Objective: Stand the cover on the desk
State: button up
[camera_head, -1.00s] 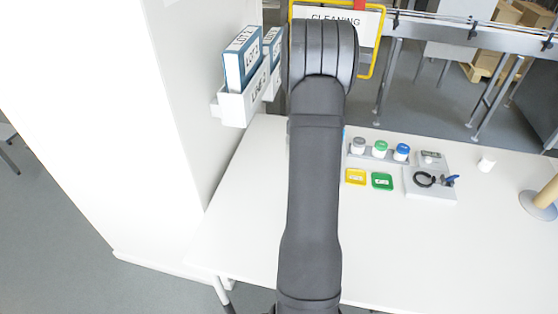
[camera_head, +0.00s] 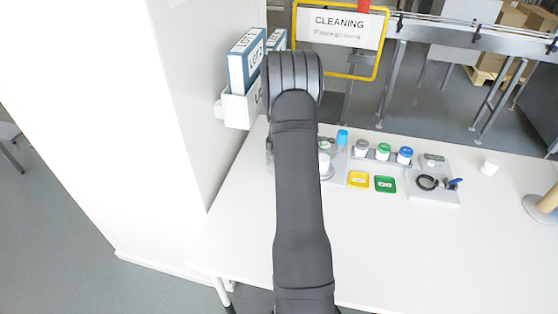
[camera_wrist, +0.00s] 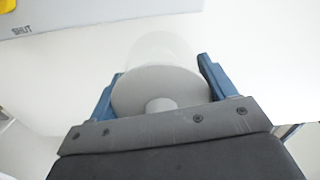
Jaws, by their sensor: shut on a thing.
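The cover (camera_wrist: 160,88) is a pale, translucent cup-like piece with a flat grey end and a round knob facing the wrist camera. My gripper (camera_wrist: 160,67) has its two blue fingers on either side of it and is shut on it. The white desk (camera_head: 430,245) shows in the head view and lies beneath in the wrist view (camera_wrist: 262,70). My arm hides the gripper and the cover in the head view. I cannot tell whether the cover touches the desk.
A grey panel marked SHUT (camera_wrist: 80,12) bears a yellow pad, also seen in the head view (camera_head: 358,180), beside a green pad (camera_head: 385,184). Several capped jars (camera_head: 383,152), a cable tray (camera_head: 433,188) and a white cup (camera_head: 490,164) stand rightward. The front right desk is clear.

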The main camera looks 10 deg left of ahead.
jog(key=shift+f, duration=0.1)
jog(key=o, duration=1)
notch_tip(320, 180, up, 12)
jog(key=shift+r, duration=0.15)
jog(key=shift+f, duration=4.2)
jog(key=shift+f, duration=0.1)
